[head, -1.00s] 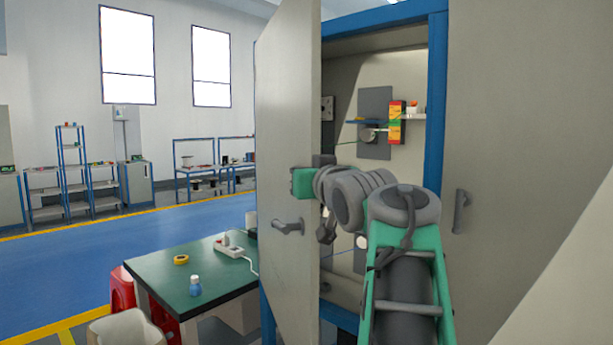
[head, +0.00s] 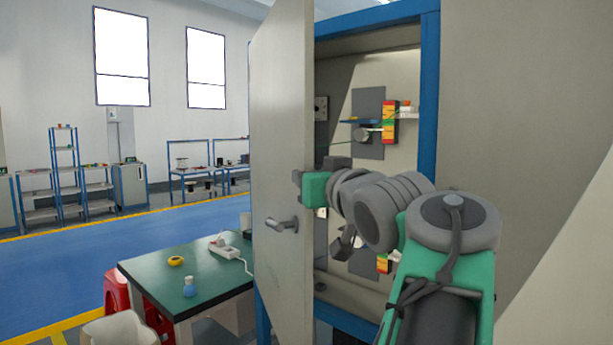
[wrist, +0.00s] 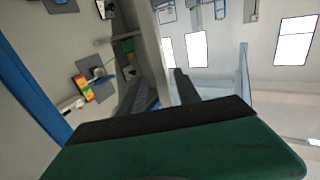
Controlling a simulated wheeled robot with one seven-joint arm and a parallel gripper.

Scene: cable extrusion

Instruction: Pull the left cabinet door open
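The left cabinet door (head: 281,120) is a tall grey panel that stands swung out from the cabinet, with a handle (head: 282,224) on its face. The inside of the cabinet shows to its right. My gripper (head: 300,182) is at the door's free edge, above the handle's height, and overlaps that edge in the head view. In the wrist view, the dark fingers (wrist: 163,90) are apart, and the pale door panel runs between or close beside them. I cannot tell whether they touch it. The gripper's green body fills the bottom of that view.
A green-topped table (head: 170,270) with a power strip, yellow tape and a blue bottle is at the lower left, close to the door. A red stool (head: 116,292) is beside it. Blue floor lies beyond.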

